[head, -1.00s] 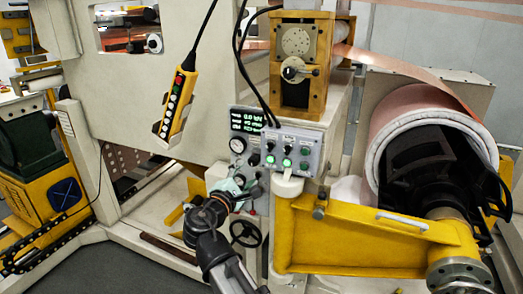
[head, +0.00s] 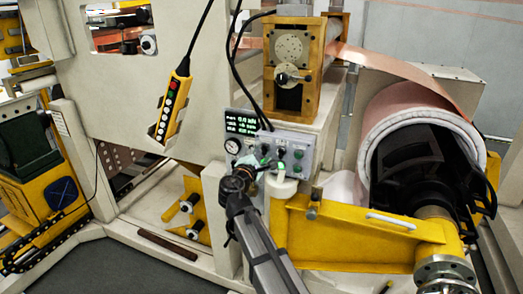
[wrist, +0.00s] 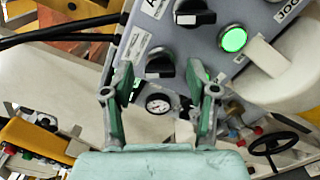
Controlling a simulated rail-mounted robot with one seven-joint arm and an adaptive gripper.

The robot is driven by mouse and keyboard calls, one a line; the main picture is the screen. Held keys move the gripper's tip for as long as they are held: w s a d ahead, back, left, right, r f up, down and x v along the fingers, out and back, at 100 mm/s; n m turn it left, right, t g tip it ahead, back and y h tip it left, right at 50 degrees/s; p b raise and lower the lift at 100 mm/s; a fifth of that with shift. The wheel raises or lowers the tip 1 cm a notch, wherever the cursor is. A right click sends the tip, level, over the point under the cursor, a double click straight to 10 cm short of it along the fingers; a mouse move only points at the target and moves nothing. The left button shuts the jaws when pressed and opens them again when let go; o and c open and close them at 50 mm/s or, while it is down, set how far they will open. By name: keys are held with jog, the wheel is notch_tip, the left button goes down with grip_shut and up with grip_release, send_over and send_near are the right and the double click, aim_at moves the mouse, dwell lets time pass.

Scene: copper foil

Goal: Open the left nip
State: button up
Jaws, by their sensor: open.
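The control box (head: 285,153) with small knobs and buttons is at the centre of the head view. In the wrist view its grey panel (wrist: 208,58) fills the upper right, with a black selector knob (wrist: 160,65), a second black knob (wrist: 193,14) and a lit green button (wrist: 233,38). My gripper (wrist: 162,88) is open, its fingers on either side of the first knob in the picture; I cannot tell contact or depth. In the head view my gripper (head: 243,175) is at the box's lower left, partly hidden by my arm. I cannot tell which knob is the left nip.
A round gauge (head: 232,146) and a green-digit display (head: 241,122) are left of the box. A white post (head: 283,187) stands below it. A yellow pendant (head: 171,103) hangs to the left. A yellow arm (head: 345,235) and the copper roll (head: 405,103) are right.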

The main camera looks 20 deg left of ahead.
jog(key=shift+w, duration=0.3)
grip_shut()
